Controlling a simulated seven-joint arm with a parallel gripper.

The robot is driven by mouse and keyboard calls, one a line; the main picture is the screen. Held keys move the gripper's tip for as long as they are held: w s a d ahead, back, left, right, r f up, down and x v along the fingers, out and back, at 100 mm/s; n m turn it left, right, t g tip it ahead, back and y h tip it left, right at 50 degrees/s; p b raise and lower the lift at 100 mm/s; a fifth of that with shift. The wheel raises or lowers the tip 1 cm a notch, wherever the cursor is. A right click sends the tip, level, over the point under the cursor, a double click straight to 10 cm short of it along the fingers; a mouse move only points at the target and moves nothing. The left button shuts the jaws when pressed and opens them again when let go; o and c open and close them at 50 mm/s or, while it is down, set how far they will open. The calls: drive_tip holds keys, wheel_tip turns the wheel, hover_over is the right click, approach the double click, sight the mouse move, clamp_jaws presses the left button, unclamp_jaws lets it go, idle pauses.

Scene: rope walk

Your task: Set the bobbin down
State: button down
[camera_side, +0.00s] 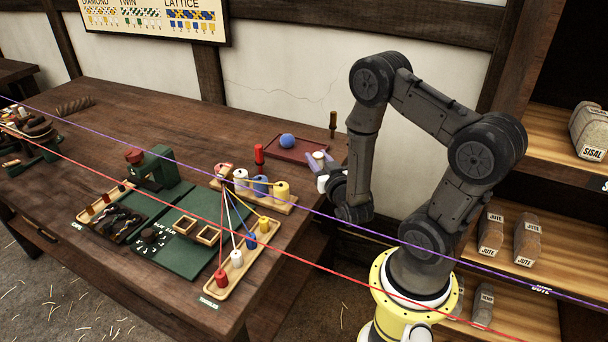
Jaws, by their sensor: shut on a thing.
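My gripper (321,161) is at the right end of the workbench, beside the front right corner of a dark red tray (275,152). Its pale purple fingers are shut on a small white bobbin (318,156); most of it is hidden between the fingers. I cannot tell whether it touches the tray or the bench. A wooden rack (279,203) left of my gripper carries several bobbins, among them a white one (240,178), a blue one (261,185) and a yellow one (282,189). Coloured threads run from there to bobbins on a lower wooden tray (229,277).
A blue ball (288,141) lies in the red tray. A red upright post (259,154) stands left of it. A green mat (196,240), a green device (161,168) and a parts tray (108,214) fill the left. Taut purple and red cords cross the view. Shelves (555,230) stand right.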

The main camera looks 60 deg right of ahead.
sight(313, 198)
drive_tip(key=w+d+f, duration=0.1)
drive_tip(key=f, duration=0.1)
drive_tip(key=w+d+f, duration=0.1)
drive_tip(key=w+f, duration=0.1)
drive_tip(key=w+d+f, duration=0.2)
drive_tip(key=shift+w, duration=0.25)
drive_tip(key=shift+w+d+f, duration=0.15)
drive_tip(key=shift+w+f, duration=0.05)
drive_tip(key=shift+f, duration=0.45)
drive_tip(key=shift+w+d+f, duration=0.1)
drive_tip(key=shift+w+f, duration=0.1)
drive_tip(key=shift+f, duration=1.05)
drive_tip(key=shift+f, duration=0.2)
drive_tip(key=c, duration=0.5)
unclamp_jaws()
drive_tip(key=v, duration=0.6)
drive_tip(key=shift+s+a, duration=0.1)
drive_tip(key=shift+a, duration=0.1)
drive_tip(key=shift+o, duration=0.4)
drive_tip(key=shift+s+a, duration=0.35)
drive_tip(key=shift+s, duration=0.1)
